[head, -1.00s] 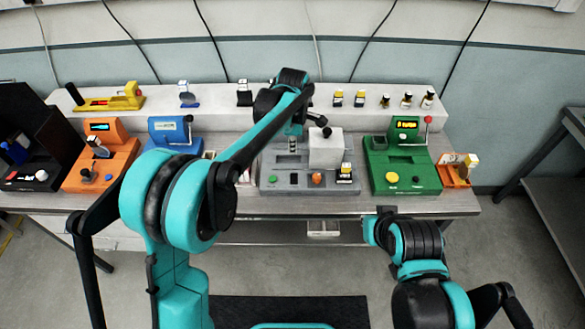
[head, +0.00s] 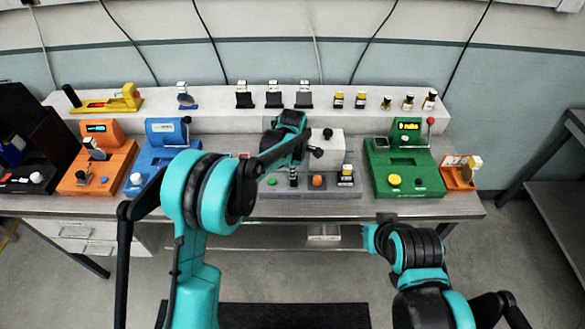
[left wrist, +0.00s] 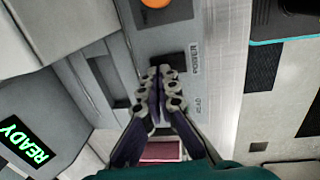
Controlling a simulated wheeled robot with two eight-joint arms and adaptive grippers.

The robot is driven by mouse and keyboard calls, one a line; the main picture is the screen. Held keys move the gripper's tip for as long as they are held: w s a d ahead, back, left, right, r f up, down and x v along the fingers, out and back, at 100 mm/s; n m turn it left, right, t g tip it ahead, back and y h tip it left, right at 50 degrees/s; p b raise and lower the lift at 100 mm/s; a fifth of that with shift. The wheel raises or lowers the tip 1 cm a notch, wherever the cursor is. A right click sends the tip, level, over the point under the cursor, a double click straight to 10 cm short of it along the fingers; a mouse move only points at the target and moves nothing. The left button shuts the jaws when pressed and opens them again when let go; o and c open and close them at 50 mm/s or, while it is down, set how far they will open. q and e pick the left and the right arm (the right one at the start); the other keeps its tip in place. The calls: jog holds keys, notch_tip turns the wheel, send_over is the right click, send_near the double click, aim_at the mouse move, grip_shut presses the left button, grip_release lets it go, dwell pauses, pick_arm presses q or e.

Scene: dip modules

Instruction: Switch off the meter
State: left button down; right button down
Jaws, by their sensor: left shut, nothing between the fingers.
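The grey meter module (head: 350,190) stands on the bench in the middle, with a green button, an orange knob (head: 317,180) and a small power switch on its front. In the left wrist view the black switch (left wrist: 172,61) lies beside the label "POWER". My left gripper (head: 294,182) is shut and empty, pointing down over the meter's front panel. In the left wrist view its fingertips (left wrist: 158,80) are right at the switch and partly cover it; I cannot tell whether they touch it. A green "READY" display (left wrist: 27,140) is lit. My right gripper is not seen; only its arm shows.
A blue module (head: 168,135) and an orange module (head: 100,165) stand to the left. A green module (head: 405,170) with a lit display stands to the right. Several small items line the white back shelf (head: 215,105).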

pick_arm(q)
jog(key=shift+f, duration=0.2)
jog(key=shift+w+f+b, duration=0.15)
jog(key=shift+f+b, duration=0.25)
jog(key=shift+b, duration=0.05)
jog(key=shift+r, duration=0.15)
jog(key=shift+s, duration=0.2)
